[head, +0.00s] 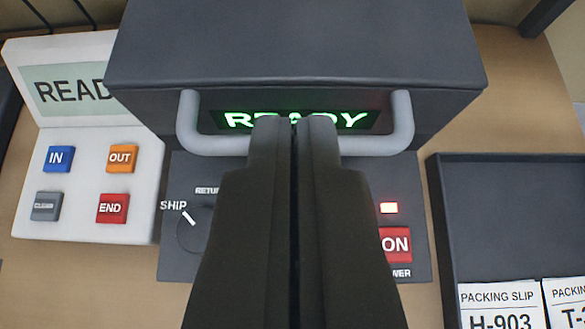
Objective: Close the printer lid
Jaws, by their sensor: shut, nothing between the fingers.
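The printer is a dark grey box with its lid (300,45) at the top middle of the head view. A light grey bar handle (190,128) runs across the lid's front. A green READY display (238,120) glows behind the handle. My gripper (293,122) is shut and empty, pointing at the handle's middle. Its fingertips overlap the handle and part of the display in the picture; whether they touch the handle I cannot tell. The middle of the handle's lower bar and much of the front panel (180,262) are hidden behind the fingers.
Left stands a white console (85,190) with IN, OUT, grey and END buttons and a partly cut READY screen (70,88). The printer panel has a SHIP/RETURN knob (192,225), a lit red lamp (388,208) and a red ON switch (395,245). A dark tray (510,215) with packing slips (500,300) lies right.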

